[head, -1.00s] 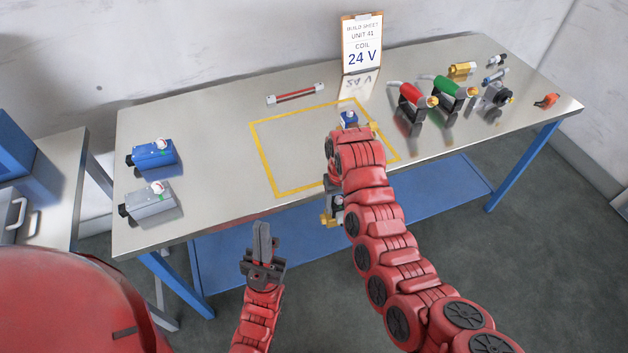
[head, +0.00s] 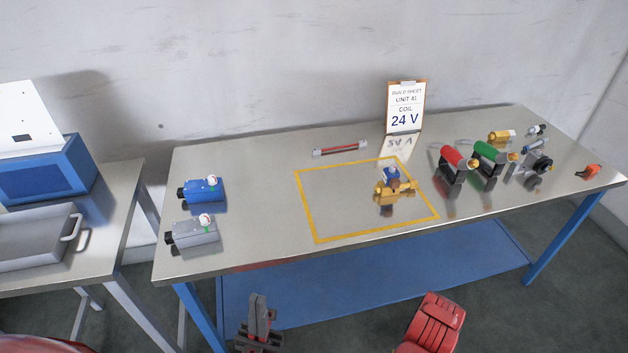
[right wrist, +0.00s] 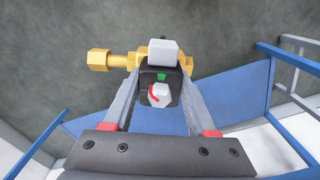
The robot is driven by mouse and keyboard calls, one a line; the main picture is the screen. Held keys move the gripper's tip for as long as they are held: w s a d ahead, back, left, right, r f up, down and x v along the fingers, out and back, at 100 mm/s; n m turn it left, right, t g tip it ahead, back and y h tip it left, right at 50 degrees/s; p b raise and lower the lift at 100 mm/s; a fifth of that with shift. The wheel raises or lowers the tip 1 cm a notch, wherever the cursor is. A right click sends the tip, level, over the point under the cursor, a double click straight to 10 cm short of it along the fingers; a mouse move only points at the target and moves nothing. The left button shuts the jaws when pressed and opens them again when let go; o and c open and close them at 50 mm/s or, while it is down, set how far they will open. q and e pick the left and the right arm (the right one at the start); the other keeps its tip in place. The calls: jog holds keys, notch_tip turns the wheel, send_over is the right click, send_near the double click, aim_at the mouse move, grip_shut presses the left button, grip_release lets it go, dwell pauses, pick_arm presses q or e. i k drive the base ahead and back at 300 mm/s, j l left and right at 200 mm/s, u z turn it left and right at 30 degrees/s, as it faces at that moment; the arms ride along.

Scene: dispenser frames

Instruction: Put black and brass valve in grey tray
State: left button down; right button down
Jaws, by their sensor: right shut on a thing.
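The black and brass valve shows in the right wrist view, with a brass body (right wrist: 108,61), a black block and white parts with a green and a red mark. My right gripper (right wrist: 160,95) is shut on it, a finger on each side, over floor and blue table parts. The head view shows only a piece of my right arm, not this gripper or the valve. The grey tray (head: 30,262) stands on the side table at the left, with a pale handle on its right. My left gripper (head: 262,312) is shut and empty before the long table.
On the long table (head: 260,250), a brass valve with a blue top (head: 393,183) stands inside a yellow outline. A blue device (head: 203,190) and a grey device (head: 195,233) lie at its left end. Several parts crowd its right end. A blue box (head: 50,172) stands behind the tray.

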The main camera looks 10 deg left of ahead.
aim_at(31, 228)
jog(key=k+j+u, duration=0.1)
jog(key=j+u, duration=0.35)
jog(key=j, duration=0.15)
jog(key=j+u, duration=0.45)
jog(key=i+j+u, duration=0.1)
jog(key=j+u, duration=0.35)
jog(key=j, duration=0.25)
